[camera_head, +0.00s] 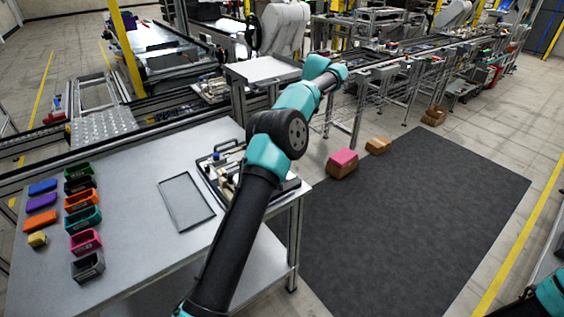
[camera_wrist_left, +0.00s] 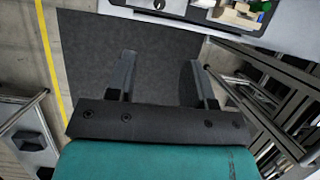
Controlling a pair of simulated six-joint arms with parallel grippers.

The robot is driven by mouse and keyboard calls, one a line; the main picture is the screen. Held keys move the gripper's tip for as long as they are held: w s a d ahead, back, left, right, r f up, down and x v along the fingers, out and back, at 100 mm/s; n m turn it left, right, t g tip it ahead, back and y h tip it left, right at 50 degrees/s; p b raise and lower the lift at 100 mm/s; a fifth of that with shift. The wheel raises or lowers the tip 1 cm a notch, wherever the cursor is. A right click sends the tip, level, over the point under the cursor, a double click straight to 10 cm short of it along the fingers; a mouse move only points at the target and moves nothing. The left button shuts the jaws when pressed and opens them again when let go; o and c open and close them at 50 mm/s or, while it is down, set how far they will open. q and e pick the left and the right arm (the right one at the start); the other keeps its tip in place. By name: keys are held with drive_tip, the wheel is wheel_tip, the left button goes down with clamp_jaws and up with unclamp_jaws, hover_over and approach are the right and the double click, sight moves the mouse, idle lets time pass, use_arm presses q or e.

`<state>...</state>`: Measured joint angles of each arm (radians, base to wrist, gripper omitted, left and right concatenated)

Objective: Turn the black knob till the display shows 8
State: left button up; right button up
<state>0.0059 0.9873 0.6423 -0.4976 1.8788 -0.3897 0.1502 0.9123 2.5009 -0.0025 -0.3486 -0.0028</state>
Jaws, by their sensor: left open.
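My left gripper (camera_wrist_left: 163,78) is open and empty in the left wrist view, its two fingers wide apart over the dark floor mat. In the head view my left arm reaches up and across the fixture board, and its fingers cannot be made out there. The fixture board (camera_head: 206,168) lies at the table's right end, partly hidden by my arm. It also shows at the top edge of the left wrist view (camera_wrist_left: 186,18), away from the fingers.
An empty grey tray (camera_head: 186,201) lies left of the board. Several coloured bins (camera_head: 84,218) and blocks (camera_head: 42,202) stand at the table's left. Boxes, one pink-topped (camera_head: 342,163), sit by the dark mat (camera_head: 410,220). A conveyor frame runs behind the table.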

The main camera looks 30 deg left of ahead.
use_arm(q)
drive_tip(key=shift+f, duration=0.1)
drive_tip(key=x, duration=1.7)
drive_tip(key=shift+d+f, duration=0.1)
drive_tip(key=shift+f, duration=0.05)
drive_tip(key=shift+c, duration=0.4)
clamp_jaws()
drive_tip(key=n+h, duration=0.1)
drive_tip(key=n, duration=0.3)
drive_tip(key=shift+h, duration=0.4)
